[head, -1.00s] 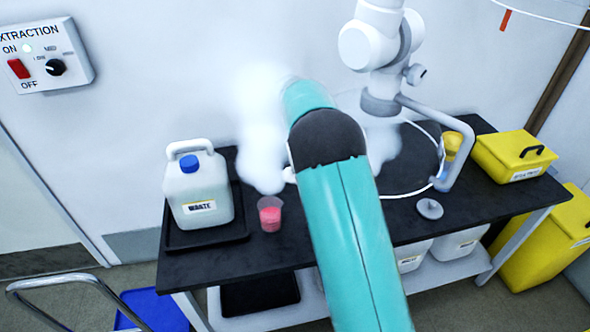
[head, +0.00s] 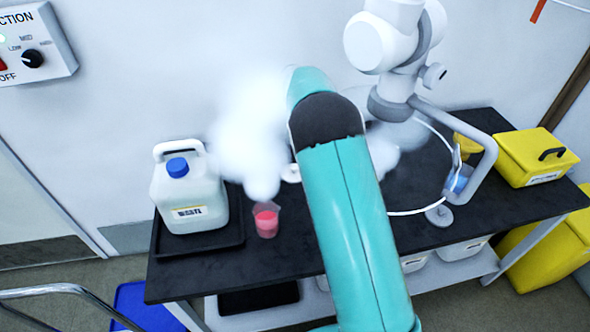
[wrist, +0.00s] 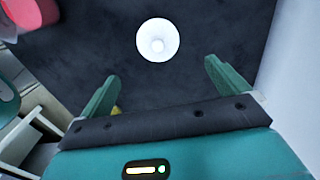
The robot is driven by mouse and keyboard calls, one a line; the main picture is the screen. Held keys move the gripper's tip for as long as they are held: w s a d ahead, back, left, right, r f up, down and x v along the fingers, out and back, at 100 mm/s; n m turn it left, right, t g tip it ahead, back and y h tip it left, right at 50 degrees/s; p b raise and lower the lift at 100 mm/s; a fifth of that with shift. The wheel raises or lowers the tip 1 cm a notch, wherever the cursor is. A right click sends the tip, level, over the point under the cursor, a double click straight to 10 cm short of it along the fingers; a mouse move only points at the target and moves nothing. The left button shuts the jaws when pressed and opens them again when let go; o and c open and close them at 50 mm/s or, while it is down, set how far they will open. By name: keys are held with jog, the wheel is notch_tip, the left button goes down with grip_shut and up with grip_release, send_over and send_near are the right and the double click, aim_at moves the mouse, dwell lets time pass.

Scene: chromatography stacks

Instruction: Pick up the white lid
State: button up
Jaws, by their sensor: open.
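The white lid (wrist: 158,40) is a round white disc with a small raised knob in the middle. It lies on the dark tabletop, near the top centre of the wrist view. In the head view part of a small white piece (head: 291,173), which looks like the lid, shows at the left edge of my arm. My gripper (wrist: 163,80) is open and empty in the wrist view. Its two green fingers are spread, and the lid lies beyond the tips, between their lines and apart from both. In the head view my teal arm hides the gripper.
A pink-filled cup (head: 266,219) stands left of the lid, with a white waste jug (head: 189,190) on a tray farther left. White vapour (head: 250,140) hangs behind. A curved extraction arm (head: 478,175), a grey disc (head: 438,215) and a yellow box (head: 535,157) are at right.

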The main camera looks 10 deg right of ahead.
send_over(294, 166)
notch_tip(294, 166, down, 6)
jog(key=shift+a+f, duration=0.1)
jog(key=shift+f, duration=0.05)
jog(key=shift+s+f, duration=0.2)
jog(key=shift+f, duration=0.2)
notch_tip(294, 166, down, 5)
jog(key=shift+w, duration=0.1)
jog(key=c, duration=0.9)
